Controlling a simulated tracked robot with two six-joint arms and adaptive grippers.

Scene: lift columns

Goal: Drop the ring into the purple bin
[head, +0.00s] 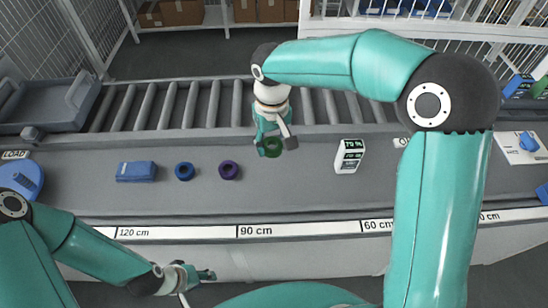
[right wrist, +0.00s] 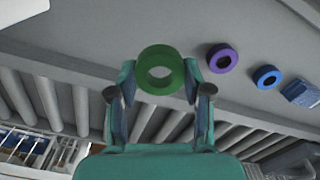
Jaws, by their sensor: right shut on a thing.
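My right gripper (head: 275,146) is shut on a green ring (right wrist: 160,88), held above the grey table beside the roller conveyor. In the right wrist view the ring sits between the two fingertips, its hole facing the camera. A purple ring (head: 229,170) and a blue ring (head: 185,171) lie flat on the table, left of the right gripper in the head view. My left gripper (head: 203,274) is low at the front, below the table's ruler edge, with nothing seen in it; its opening is unclear. I see no purple bin in either view.
A blue block (head: 136,171) lies left of the rings. A white and green box (head: 349,156) stands right of the held ring. A roller conveyor (head: 180,106) runs behind, with a grey-blue tray (head: 70,120) at its left end. A ruler strip (head: 290,229) marks the front edge.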

